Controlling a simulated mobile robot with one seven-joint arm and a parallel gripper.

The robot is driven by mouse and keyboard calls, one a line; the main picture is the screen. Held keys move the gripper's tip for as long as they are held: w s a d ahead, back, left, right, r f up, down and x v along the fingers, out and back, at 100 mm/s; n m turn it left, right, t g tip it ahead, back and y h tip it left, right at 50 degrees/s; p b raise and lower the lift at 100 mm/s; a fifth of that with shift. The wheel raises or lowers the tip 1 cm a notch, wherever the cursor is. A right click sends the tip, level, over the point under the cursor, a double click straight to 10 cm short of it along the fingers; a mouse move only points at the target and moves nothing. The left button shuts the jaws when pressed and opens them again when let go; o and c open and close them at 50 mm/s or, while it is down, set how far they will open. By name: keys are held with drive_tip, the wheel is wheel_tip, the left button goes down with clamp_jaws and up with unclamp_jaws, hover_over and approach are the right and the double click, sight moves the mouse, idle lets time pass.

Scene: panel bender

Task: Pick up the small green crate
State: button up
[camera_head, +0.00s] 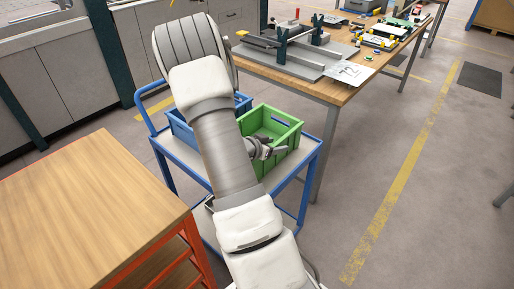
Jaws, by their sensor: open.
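The small green crate (288,133) stands on a blue-framed cart (177,146), beside a blue crate (185,128). My arm runs up the middle of the view and hides the crate's left part and much of the blue crate. My gripper (274,152) is open at the front side of the green crate, near its rim. I cannot tell whether it touches the crate. A small blue item (281,122) shows at the crate's far inner wall.
A wooden workbench (327,92) with a grey fixture, paper and tools stands behind the cart. A wood-topped table (85,205) with a red frame is at the front left. Grey cabinets line the back left.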

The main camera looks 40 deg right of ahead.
clamp_jaws()
drive_tip(key=shift+r, duration=0.1)
idle(1.2)
